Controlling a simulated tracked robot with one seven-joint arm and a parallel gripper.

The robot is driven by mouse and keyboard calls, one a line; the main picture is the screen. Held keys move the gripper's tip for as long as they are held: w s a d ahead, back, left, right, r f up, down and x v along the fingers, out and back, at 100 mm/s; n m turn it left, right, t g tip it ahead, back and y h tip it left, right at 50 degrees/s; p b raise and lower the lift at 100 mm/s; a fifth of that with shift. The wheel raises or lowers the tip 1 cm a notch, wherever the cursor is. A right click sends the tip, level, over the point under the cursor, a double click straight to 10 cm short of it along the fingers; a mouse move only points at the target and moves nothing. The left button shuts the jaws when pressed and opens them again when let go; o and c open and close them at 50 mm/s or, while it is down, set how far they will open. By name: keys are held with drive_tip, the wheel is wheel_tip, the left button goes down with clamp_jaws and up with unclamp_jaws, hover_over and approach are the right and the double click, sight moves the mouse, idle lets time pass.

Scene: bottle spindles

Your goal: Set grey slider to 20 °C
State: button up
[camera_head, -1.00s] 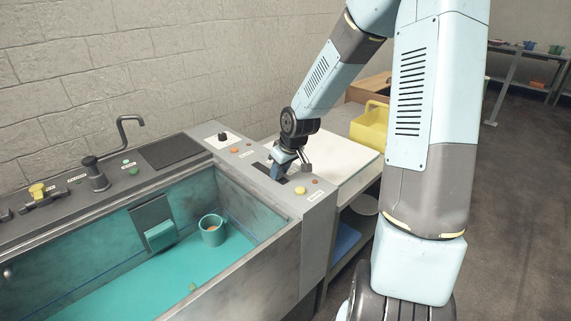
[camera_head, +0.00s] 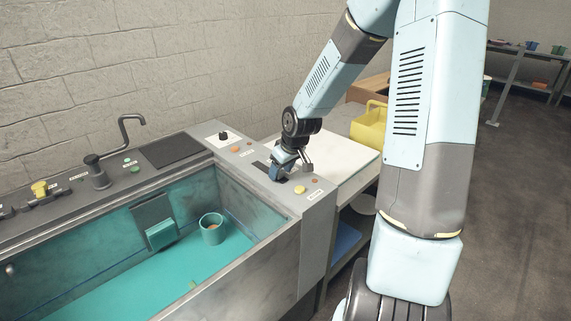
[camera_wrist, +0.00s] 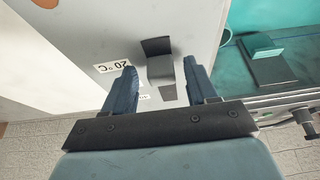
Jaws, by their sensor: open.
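The grey slider (camera_wrist: 158,63) shows in the wrist view as a dark raised block on the light panel. It lies between and slightly beyond the fingertips of my gripper (camera_wrist: 158,75), with a visible gap to each finger. A "20 °C" label (camera_wrist: 112,63), upside down in this view, lies on the panel left of the slider, by the left fingertip. Another label is partly hidden by the fingers. In the head view my gripper (camera_head: 283,172) is open, low over the panel at the sink's right end. It hides the slider there; I cannot tell whether it touches anything.
A black knob (camera_head: 223,136) is farther back. The teal basin (camera_head: 180,262) holds a cup (camera_head: 212,230).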

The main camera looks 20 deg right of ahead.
drive_tip(key=v, duration=1.3)
drive_tip(key=shift+r, duration=0.3)
idle(0.3)
drive_tip(key=shift+s+d, duration=0.1)
idle(0.4)
drive_tip(key=s+r+m, duration=0.1)
drive_tip(key=s+r, duration=0.3)
drive_tip(key=s, duration=0.4)
drive_tip(key=s+r+m+t+h, duration=0.1)
drive_tip(key=s+r, duration=0.3)
drive_tip(key=s, duration=0.4)
drive_tip(key=s+r+m+h, duration=0.1)
drive_tip(key=s+r+m, duration=0.2)
drive_tip(key=s+r, duration=0.2)
drive_tip(key=shift+s+a+t, duration=0.25)
drive_tip(key=shift+s+t, duration=0.05)
drive_tip(key=shift+s, duration=1.4)
idle(1.8)
